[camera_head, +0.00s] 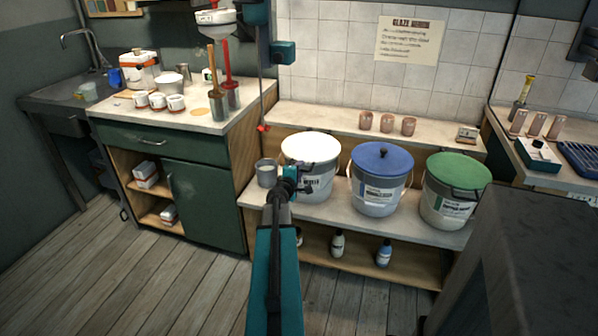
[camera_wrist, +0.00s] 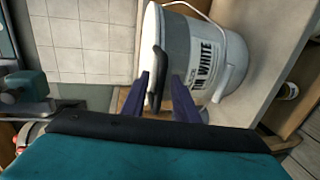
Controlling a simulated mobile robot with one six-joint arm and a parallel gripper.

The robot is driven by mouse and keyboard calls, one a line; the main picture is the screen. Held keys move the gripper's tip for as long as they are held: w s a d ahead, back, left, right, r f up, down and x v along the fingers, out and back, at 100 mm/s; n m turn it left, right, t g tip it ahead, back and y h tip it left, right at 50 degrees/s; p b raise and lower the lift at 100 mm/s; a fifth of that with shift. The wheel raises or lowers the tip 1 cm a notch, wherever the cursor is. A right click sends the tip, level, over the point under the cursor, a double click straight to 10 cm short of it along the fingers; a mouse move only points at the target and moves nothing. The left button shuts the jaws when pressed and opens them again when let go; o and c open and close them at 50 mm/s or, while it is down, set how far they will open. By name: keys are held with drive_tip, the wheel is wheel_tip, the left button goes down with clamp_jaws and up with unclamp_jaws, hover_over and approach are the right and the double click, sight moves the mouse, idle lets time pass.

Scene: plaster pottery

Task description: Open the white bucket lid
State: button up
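The white bucket (camera_head: 318,187) stands upright on the wooden bench, with its white lid (camera_head: 311,148) on top and seated flat. In the wrist view the bucket (camera_wrist: 205,55) appears turned on its side, with lettering that ends in "WHITE". The lid's pale edge (camera_wrist: 150,22) shows there with a dark tab (camera_wrist: 157,65) on it. My gripper (camera_head: 300,182) is at the left front of the bucket. Its two purple fingers (camera_wrist: 160,97) are apart, with the lower part of the tab between them. I cannot tell whether either finger touches it.
A blue-lidded bucket (camera_head: 381,180) and a green-lidded bucket (camera_head: 454,190) stand to the right. A small grey cup (camera_head: 266,172) is close to my gripper's left. Several pinkish cups (camera_head: 387,123) sit on the shelf behind. Bottles (camera_head: 384,254) stand below the bench.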

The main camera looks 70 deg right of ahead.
drive_tip(key=shift+c, duration=0.3)
clamp_jaws()
drive_tip(key=shift+a, duration=0.1)
drive_tip(key=shift+w+r+p, duration=0.15)
drive_tip(key=shift+r+p, duration=0.05)
drive_tip(key=shift+p, duration=0.1)
